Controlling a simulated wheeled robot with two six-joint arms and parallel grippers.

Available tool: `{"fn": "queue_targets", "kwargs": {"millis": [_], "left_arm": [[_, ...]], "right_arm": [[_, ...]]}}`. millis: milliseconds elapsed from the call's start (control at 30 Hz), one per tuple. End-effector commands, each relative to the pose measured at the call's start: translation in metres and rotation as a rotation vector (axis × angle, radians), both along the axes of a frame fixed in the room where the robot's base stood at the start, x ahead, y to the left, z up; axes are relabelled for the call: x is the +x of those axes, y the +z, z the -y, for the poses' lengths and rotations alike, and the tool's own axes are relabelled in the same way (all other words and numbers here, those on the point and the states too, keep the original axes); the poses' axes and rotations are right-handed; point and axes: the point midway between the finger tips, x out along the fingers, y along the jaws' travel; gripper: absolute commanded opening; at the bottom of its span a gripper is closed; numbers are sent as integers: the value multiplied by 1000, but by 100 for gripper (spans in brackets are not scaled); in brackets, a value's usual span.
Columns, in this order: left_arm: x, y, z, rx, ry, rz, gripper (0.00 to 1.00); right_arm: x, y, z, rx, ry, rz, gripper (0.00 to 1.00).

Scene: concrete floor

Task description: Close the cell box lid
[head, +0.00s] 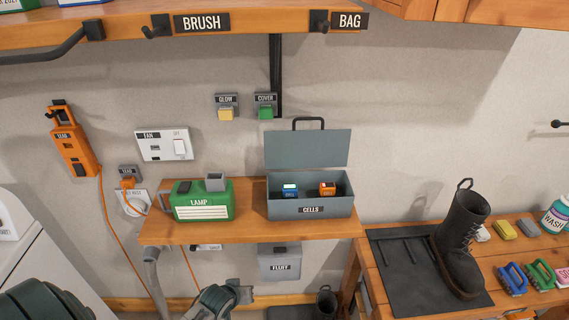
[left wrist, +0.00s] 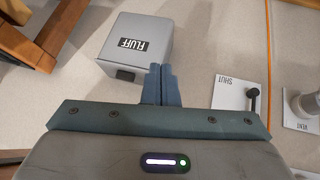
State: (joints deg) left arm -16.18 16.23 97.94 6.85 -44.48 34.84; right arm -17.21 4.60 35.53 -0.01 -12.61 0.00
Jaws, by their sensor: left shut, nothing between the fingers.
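The grey cell box (head: 285,211), labelled CELLS, stands on the wooden shelf in the head view. Its lid (head: 308,150) is open, standing upright at the back with a dark handle on top. Inside are a blue cell (head: 290,191) and an orange cell (head: 327,189). My left gripper (head: 236,286) is below the shelf, low and left of the box, well apart from it. In the left wrist view its fingers (left wrist: 161,84) are together and empty, near the grey FLUFF box (left wrist: 135,52). My right gripper is in neither view.
An upper shelf with BRUSH and BAG hooks overhangs. GLOW (head: 226,113) and COVER (head: 265,113) buttons are on the wall behind. A boot (head: 460,240) stands on the right bench.

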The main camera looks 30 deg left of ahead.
Motion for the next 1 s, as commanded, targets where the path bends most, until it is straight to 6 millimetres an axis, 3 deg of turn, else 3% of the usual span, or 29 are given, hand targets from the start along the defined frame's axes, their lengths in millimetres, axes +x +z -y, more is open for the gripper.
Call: {"fn": "queue_targets", "kwargs": {"millis": [33,100,300,500,567,767,867,1000], "left_arm": [[12,47,5,-21,9,48,0],[21,92,12,-53,26,93,0],[29,187,31,-126,48,187,0],[24,257,48,-183,54,249,0],[38,261,42,-228,87,290,0],[81,303,29,-419,183,438,0],[106,334,20,-552,232,524,0],[141,389,4,-795,292,648,0]], "right_arm": [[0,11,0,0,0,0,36],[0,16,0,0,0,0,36],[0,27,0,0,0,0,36],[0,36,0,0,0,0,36],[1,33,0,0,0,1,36],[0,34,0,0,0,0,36],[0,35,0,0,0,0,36],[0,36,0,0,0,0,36]]}}
